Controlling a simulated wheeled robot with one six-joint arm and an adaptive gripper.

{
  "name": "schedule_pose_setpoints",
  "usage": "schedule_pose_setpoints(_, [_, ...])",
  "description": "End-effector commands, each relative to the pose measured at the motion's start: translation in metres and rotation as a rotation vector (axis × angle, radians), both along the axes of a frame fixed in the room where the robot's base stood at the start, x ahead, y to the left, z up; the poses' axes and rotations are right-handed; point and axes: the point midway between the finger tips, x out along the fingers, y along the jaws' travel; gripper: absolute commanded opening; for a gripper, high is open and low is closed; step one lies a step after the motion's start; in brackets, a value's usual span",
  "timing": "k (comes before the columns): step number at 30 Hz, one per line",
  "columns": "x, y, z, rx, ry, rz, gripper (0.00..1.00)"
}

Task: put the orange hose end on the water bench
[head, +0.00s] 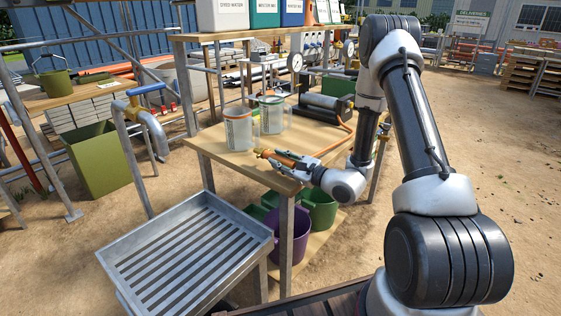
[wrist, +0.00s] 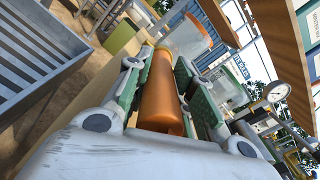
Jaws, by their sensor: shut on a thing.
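My gripper (head: 287,162) is shut on the orange hose end (head: 274,155), which lies roughly level over the front of a wooden bench top (head: 225,158). I cannot tell whether the hose end touches the wood. In the wrist view the orange hose end (wrist: 160,100) is a smooth cylinder between the two green-padded fingers of my gripper (wrist: 158,75). Its tip points away from me, towards a clear jug. An orange hose length (head: 333,146) shows on the bench behind my gripper.
Two clear jugs (head: 239,130) (head: 271,116) stand on the bench just beyond the hose end. A grey slatted metal tray (head: 262,250) stands in front left. A purple bucket (head: 290,240) is below the bench. A pressure gauge (head: 296,62) stands at the back. Open dirt lies right.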

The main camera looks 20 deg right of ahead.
Motion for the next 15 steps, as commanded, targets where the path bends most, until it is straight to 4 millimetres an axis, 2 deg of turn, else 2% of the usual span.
schedule_pose_setpoints(15, [0.000, 0.000, -0.012, 0.001, 0.001, 0.000, 0.00])
